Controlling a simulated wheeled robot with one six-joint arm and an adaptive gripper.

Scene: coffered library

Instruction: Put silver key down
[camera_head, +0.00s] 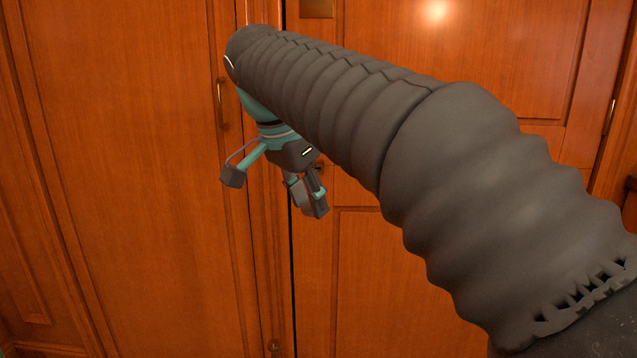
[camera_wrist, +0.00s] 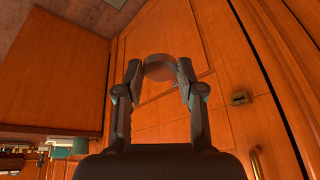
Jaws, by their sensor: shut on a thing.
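My gripper shows in the head view (camera_head: 306,196), pointing down in front of the wooden panels below my ribbed dark arm. In the wrist view my gripper (camera_wrist: 158,76) has its two grey fingers shut on a rounded grey piece, which I take to be the silver key (camera_wrist: 158,66). The key sits between the fingertips, with its flat round part showing. The rest of its shape is hidden or cannot be made out. In the head view I cannot pick the key out from the fingers.
Orange-brown wooden doors (camera_head: 125,180) fill the head view, with a narrow dark gap behind my gripper. A brass hinge or handle (camera_head: 221,105) is left of my arm. The wrist view shows a small metal fitting (camera_wrist: 240,98) and a brass handle (camera_wrist: 256,162).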

